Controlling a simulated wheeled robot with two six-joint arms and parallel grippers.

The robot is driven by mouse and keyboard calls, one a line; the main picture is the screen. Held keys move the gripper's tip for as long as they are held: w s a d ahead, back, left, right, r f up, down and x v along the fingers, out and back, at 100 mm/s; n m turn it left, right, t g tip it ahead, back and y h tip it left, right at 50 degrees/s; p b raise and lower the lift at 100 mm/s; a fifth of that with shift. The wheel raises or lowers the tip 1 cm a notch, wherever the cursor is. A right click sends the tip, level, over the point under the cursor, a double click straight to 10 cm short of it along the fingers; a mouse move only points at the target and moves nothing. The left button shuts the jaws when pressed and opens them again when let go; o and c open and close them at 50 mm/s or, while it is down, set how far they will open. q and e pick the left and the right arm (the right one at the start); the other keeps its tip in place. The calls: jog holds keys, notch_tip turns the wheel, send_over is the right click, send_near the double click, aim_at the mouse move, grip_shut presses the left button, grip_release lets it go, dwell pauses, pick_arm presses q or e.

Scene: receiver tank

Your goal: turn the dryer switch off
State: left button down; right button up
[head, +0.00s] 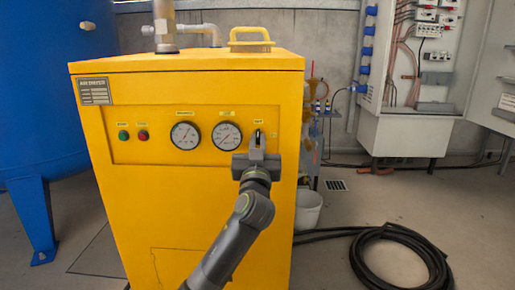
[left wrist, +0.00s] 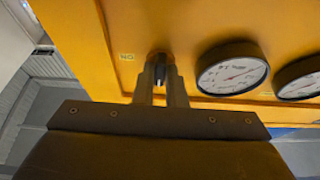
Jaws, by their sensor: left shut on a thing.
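The yellow air dryer (head: 200,200) stands in the middle of the head view. Its dark switch (head: 258,136) is at the right end of the front panel, right of two round gauges. My left gripper (head: 257,148) is at the panel, shut on the switch. In the left wrist view, which is turned over, the two fingers (left wrist: 161,82) close around the switch knob (left wrist: 160,62). A small label (left wrist: 127,57) is beside it. The fingers hide part of the knob, and its exact setting is hard to read. My right gripper is not in view.
Green (head: 124,135) and red (head: 143,135) buttons are at the panel's left. A blue tank (head: 35,90) stands left. An open electrical cabinet (head: 405,130) is at the back right. A coiled black hose (head: 400,235) and a white bucket (head: 308,208) are on the floor at right.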

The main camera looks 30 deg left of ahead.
pick_arm(q)
jog(key=shift+f, duration=0.2)
dwell(0.3)
jog(key=c, duration=1.5)
grip_release()
jog(key=shift+r, duration=0.15)
jog(key=shift+s, duration=0.1)
jog(key=shift+p+v, duration=0.3)
jog(key=shift+v, duration=8.35)
jog(key=shift+d, duration=0.15)
jog(key=shift+d, duration=0.1)
